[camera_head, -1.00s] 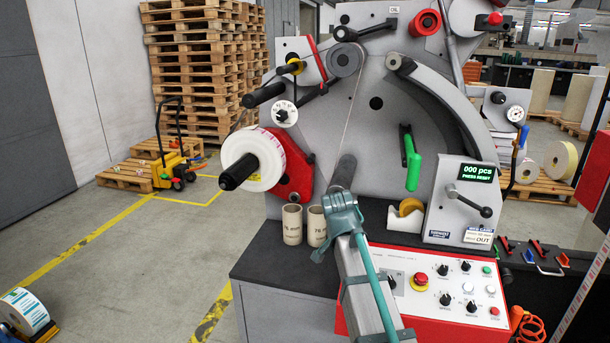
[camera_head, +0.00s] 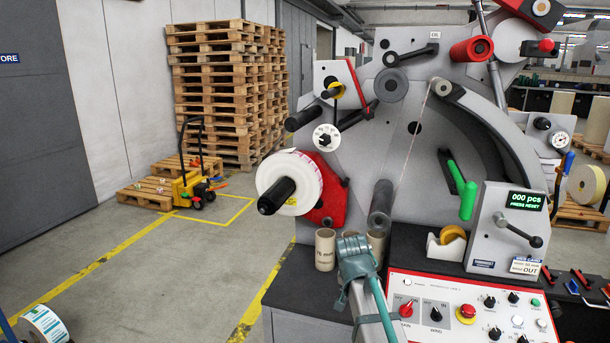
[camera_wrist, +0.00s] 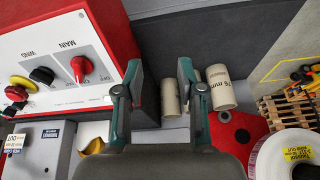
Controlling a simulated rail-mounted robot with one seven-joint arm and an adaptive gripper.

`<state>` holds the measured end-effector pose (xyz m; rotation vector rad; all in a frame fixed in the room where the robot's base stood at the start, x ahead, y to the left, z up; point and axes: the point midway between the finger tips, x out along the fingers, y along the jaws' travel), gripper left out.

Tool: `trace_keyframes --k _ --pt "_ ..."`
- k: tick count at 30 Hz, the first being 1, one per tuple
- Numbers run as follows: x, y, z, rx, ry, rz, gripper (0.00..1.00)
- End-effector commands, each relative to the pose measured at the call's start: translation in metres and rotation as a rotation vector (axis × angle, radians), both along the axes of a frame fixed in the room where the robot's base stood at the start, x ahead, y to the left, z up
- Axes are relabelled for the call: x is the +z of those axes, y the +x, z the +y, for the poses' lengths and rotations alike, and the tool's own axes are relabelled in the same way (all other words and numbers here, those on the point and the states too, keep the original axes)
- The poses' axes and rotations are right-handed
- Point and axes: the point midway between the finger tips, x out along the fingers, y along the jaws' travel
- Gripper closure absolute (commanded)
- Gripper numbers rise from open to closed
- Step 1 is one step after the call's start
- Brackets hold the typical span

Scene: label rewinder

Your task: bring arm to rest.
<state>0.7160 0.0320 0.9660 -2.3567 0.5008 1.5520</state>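My gripper (camera_head: 356,256) is in front of the label rewinder (camera_head: 410,145), above the dark bench top and left of the red-edged control panel (camera_head: 475,312). In the wrist view my gripper (camera_wrist: 158,78) has its two fingers apart and nothing is held between them. A cardboard core (camera_wrist: 171,97) shows in the gap, beyond the fingers. Another core (camera_wrist: 219,88), marked 76 mm, lies to the right in that view. In the head view one core (camera_head: 325,250) stands left of my gripper, and a second is partly hidden behind it.
A white label roll (camera_head: 302,185) sits on a black spindle at the rewinder's left. The counter box (camera_head: 505,235) reads 000 pcs. Stacked pallets (camera_head: 225,90) and a yellow pallet truck (camera_head: 195,188) stand at the back left. The floor (camera_head: 170,285) at left is mostly clear.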

Motion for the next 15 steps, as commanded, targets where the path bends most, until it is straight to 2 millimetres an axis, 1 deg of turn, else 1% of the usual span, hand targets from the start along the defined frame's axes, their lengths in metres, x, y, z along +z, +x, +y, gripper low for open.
trace_keyframes --k 1,5,8,9,11,12,14,15 --pt "-0.015 -0.006 -0.001 0.022 -0.005 0.019 0.61" --pt "-0.055 -0.018 -0.001 0.093 -0.018 0.069 0.61" --pt "-0.095 -0.034 -0.002 0.154 -0.024 0.121 0.61" --pt "-0.113 -0.041 -0.002 0.178 -0.026 0.145 0.61" --pt "-0.139 -0.054 -0.004 0.214 -0.028 0.182 0.61" --pt "-0.156 -0.063 -0.004 0.236 -0.027 0.206 0.61" --pt "-0.182 -0.077 -0.005 0.268 -0.026 0.243 0.61" --pt "-0.198 -0.087 -0.006 0.287 -0.024 0.266 0.61"
